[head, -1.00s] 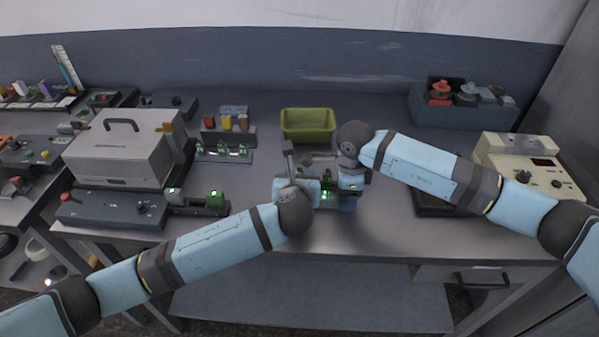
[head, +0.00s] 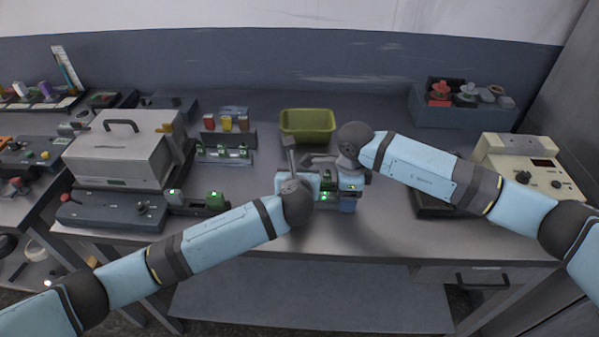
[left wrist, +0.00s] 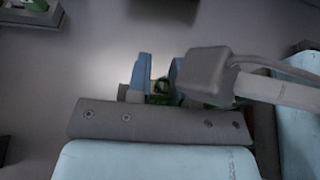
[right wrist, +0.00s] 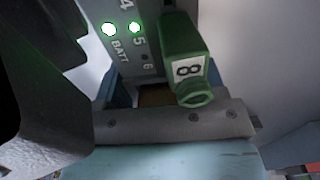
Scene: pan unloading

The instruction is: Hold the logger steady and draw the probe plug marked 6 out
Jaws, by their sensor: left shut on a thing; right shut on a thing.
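The logger (head: 340,195) is near the table's middle, with green lights on it. In the right wrist view its panel (right wrist: 127,45) shows 4, 5, 6 and BATT. The lamps by BATT and 5 are lit green; the one by 6 is dark. A green plug (right wrist: 182,45) there has a label that looks like 8. My right gripper (right wrist: 165,92) is shut on the logger's body. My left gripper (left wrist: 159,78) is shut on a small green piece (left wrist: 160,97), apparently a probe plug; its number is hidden. How far it is out of its socket cannot be seen.
An olive bin (head: 307,124) stands behind the logger. A grey case (head: 120,150) and a lit green-socket unit (head: 197,200) stand to the left. A cream instrument (head: 515,150) is at right. The table front is clear.

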